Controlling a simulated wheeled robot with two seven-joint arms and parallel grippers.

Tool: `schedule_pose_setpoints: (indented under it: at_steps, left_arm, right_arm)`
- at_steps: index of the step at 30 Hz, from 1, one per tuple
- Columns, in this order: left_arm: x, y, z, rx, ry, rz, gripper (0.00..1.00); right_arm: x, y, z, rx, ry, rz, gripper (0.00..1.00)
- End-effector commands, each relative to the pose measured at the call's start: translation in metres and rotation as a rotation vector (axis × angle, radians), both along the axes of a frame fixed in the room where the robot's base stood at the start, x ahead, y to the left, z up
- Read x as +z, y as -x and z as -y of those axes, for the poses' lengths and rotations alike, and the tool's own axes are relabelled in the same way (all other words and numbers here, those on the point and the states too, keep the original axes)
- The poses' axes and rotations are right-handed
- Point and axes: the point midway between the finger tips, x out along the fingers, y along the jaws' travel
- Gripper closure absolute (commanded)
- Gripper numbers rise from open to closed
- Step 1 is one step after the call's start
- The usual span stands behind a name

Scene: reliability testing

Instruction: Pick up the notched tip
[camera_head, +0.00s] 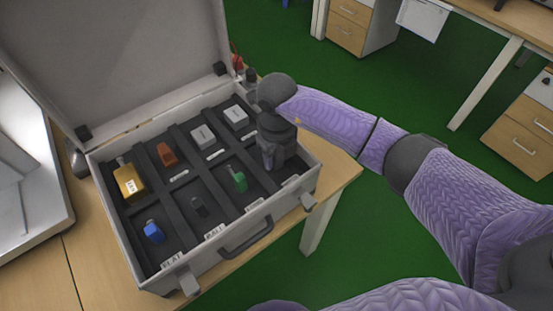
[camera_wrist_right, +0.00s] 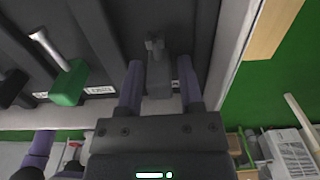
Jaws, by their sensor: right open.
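A grey piece with a notched end (camera_wrist_right: 155,44) lies in the right-hand compartment of the open case, as the right wrist view shows. I take it to be the notched tip. My right gripper (camera_wrist_right: 160,66) is open, with one finger on each side of this piece. I cannot tell whether the fingers touch it. In the head view my right gripper (camera_head: 271,163) points down into the front right compartment and hides the piece. My left gripper is not in view.
The open case (camera_head: 226,246) stands on a wooden table (camera_head: 95,270), its lid raised at the back. Dividers separate a green piece (camera_head: 239,181), a black one (camera_head: 199,207), a blue one (camera_head: 153,232), a yellow one (camera_head: 128,181) and an orange one (camera_head: 167,154).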

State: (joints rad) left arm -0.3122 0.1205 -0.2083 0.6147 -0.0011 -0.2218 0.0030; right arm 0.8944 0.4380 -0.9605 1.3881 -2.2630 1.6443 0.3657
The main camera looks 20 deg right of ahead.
Motion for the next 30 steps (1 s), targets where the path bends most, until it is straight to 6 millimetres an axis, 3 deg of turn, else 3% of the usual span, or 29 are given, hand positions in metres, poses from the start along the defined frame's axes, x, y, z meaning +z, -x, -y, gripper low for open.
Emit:
schedule_pose_setpoints:
  at_steps: [1,6,8,19,27,30]
  left_arm:
    - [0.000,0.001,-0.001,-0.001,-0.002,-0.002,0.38]
    - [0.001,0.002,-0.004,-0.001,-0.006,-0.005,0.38]
    - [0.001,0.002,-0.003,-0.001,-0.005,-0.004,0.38]
    - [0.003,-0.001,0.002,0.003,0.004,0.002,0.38]
    - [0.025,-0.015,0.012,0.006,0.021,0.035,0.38]
    - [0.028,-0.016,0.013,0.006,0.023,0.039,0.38]
  right_arm:
    - [0.001,0.000,0.000,0.000,0.000,0.000,0.55]
    - [0.001,0.000,0.000,0.000,0.000,0.000,0.91]
    - [0.001,0.000,0.000,0.000,0.000,0.000,1.00]
    - [0.006,0.000,0.000,0.001,-0.001,0.002,1.00]
    - [0.076,-0.001,0.000,0.001,-0.001,0.007,1.00]
    - [0.093,-0.001,0.000,0.000,-0.002,0.005,1.00]
